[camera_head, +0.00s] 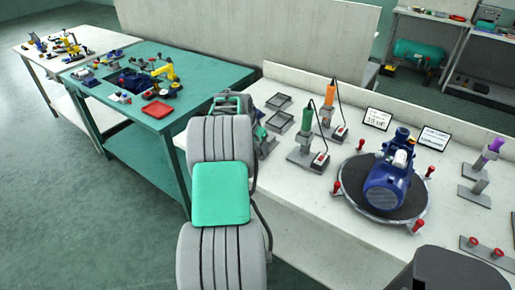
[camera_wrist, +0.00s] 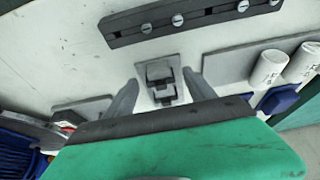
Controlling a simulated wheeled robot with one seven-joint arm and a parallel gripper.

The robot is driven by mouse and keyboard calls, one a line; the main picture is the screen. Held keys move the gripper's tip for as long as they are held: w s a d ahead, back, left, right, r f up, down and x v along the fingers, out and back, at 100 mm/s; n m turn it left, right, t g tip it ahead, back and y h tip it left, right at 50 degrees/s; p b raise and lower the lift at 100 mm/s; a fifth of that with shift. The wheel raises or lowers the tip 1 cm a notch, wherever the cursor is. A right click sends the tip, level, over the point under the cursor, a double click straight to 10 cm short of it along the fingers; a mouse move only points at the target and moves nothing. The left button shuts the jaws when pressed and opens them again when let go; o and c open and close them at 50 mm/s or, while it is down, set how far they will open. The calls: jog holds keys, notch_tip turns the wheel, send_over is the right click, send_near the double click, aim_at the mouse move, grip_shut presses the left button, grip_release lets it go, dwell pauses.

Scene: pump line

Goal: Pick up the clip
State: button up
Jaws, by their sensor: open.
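The thing that looks like the clip (camera_wrist: 162,74) is a small dark grey piece on a square light grey plate in the middle of the wrist view. My gripper (camera_wrist: 160,80) is open, with one grey finger left of the clip and one right of it. The green gripper body fills the bottom of that view. I cannot tell whether the fingers touch the clip or how far above the plate they are. In the head view my arm covers this part of the bench, and I cannot make out the clip there.
A dark screwed rail (camera_wrist: 195,18) lies beyond the clip. In the head view, green (camera_head: 307,118) and orange (camera_head: 330,92) tools stand left of the blue pump (camera_head: 386,187).

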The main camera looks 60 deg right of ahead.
grip_shut()
dwell(0.7)
